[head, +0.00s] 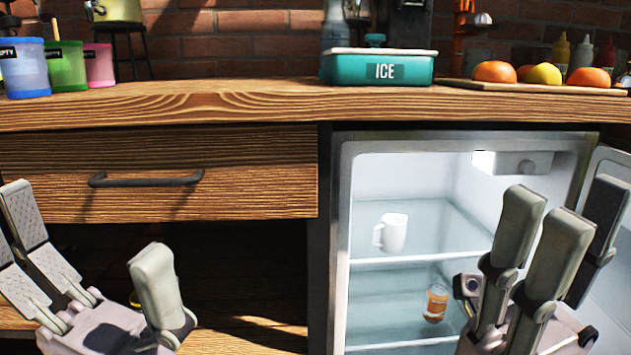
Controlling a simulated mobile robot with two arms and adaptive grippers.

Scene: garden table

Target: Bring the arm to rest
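My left gripper (92,245) is at the lower left, in front of the wooden cabinet. Its fingers are spread wide and nothing is between them. My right gripper (568,225) is at the lower right, in front of the open fridge (342,240). Its fingers point up and stand apart, and I see nothing held in them. It covers the fridge's lower right part.
A white mug (393,232) and an orange-labelled jar (436,303) stand inside the fridge. The fridge door (612,280) is open at right. A closed drawer (150,150) is at left. The counter (220,98) bears an ice box (378,69), fruit and coloured buckets.

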